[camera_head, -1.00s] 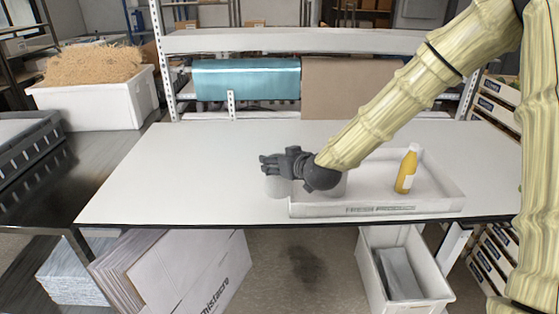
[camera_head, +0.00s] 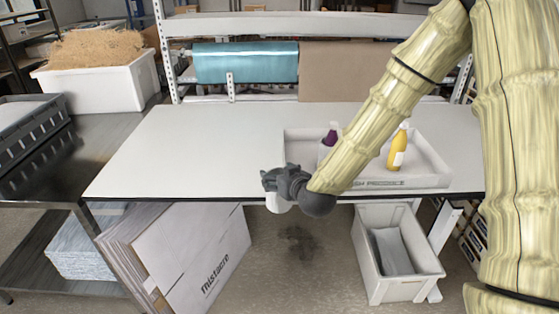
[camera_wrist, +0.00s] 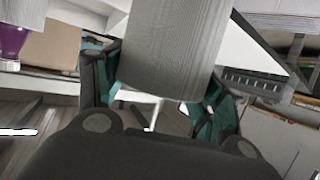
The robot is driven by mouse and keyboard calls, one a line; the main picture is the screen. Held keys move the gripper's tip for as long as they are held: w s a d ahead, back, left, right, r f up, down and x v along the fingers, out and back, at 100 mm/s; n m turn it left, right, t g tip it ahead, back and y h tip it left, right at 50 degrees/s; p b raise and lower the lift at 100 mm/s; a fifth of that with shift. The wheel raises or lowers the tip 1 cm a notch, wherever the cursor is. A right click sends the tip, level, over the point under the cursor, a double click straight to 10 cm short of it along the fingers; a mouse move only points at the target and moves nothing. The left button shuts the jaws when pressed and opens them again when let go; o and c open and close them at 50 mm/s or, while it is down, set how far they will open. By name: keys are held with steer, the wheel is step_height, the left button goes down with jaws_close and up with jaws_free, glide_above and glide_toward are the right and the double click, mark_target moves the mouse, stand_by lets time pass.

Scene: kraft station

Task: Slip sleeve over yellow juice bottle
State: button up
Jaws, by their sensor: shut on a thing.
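A yellow juice bottle (camera_head: 397,151) with a white label and pale cap stands upright in a shallow white tray (camera_head: 400,183). A purple bottle (camera_head: 329,139) stands in the same tray, partly hidden behind my arm; it also shows at the wrist view's upper left (camera_wrist: 12,40). My gripper (camera_head: 268,183) is at the table's front edge, left of the tray and well away from the yellow bottle. It is shut on a pale, finely ribbed sleeve (camera_wrist: 178,50), whose white lower part shows beneath the gripper in the head view (camera_head: 278,204).
The white table (camera_head: 190,150) is clear to the left of the tray. A white bin (camera_head: 395,250) and flattened cartons (camera_head: 195,260) stand below the table. A shelf with a teal roll (camera_head: 245,62) stands behind. A steel bench (camera_head: 85,155) is at left.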

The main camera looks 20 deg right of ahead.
steer(key=s+a+f, duration=0.1)
steer(key=s+f, duration=0.2)
steer(key=f, duration=0.3)
steer(key=s+a+f+m+h, duration=0.1)
steer(key=s+a+f, duration=0.1)
steer(key=s+f, duration=0.2)
step_height(320, 180, down, 3)
steer(key=shift+s+a+r+h, duration=0.2)
steer(key=shift+s+h, duration=0.05)
steer(key=shift+h, duration=0.05)
